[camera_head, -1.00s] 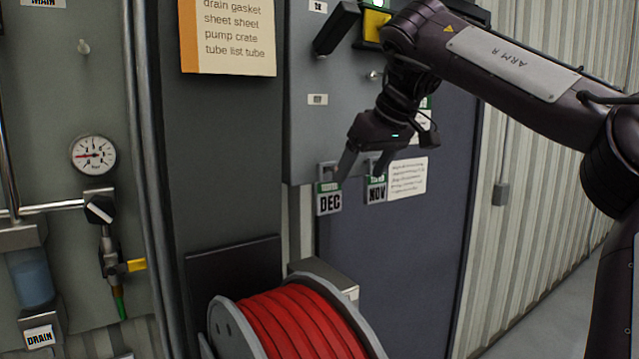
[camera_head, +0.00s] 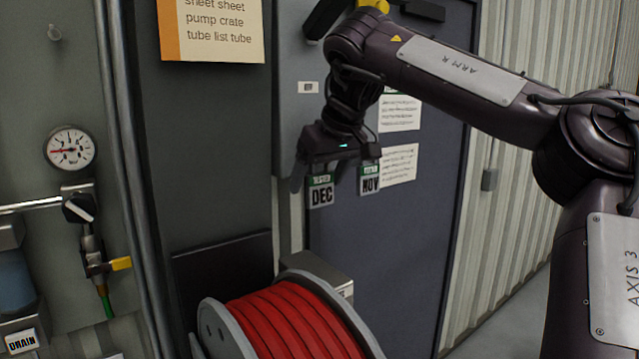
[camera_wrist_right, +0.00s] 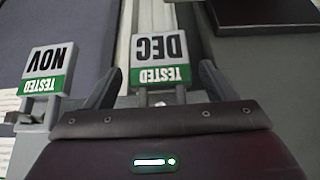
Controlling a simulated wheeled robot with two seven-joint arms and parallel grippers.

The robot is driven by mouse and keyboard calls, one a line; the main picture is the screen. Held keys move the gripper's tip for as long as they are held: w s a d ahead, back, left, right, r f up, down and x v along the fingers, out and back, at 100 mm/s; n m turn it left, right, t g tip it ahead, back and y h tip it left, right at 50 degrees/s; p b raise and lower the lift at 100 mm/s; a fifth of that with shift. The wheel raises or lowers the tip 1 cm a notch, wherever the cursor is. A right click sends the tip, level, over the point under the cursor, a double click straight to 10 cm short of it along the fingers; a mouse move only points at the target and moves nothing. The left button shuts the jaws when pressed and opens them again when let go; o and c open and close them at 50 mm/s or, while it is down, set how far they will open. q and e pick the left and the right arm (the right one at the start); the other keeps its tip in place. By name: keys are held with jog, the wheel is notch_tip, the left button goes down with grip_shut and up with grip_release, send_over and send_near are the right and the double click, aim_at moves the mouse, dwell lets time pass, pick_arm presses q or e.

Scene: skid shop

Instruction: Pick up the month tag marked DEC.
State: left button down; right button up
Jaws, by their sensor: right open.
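The DEC tag (camera_head: 321,191) is a small pale plate with a green band and black letters. It hangs in front of the grey-blue door in the head view. In the wrist view the DEC tag (camera_wrist_right: 159,57) appears upside down, between and a little beyond the fingertips. My right gripper (camera_head: 317,186) is open, its fingers to either side of the tag; the wrist view shows the same gripper (camera_wrist_right: 156,85) with nothing clamped. The similar NOV tag (camera_head: 369,180) hangs to the right, and shows left of the fingers in the wrist view (camera_wrist_right: 47,72). My left gripper is not in view.
A red hose reel (camera_head: 290,325) stands below the tags. Paper sheets (camera_head: 399,163) are fixed to the door beside NOV.

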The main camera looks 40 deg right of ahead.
jog(key=shift+c, duration=0.7)
jog(key=shift+s+a+r, duration=0.1)
jog(key=shift+s+r, duration=0.05)
jog(key=shift+s, duration=0.05)
jog(key=c, duration=0.5)
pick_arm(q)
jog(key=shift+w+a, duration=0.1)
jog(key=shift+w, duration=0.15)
pick_arm(e)
jog(key=c, duration=0.4)
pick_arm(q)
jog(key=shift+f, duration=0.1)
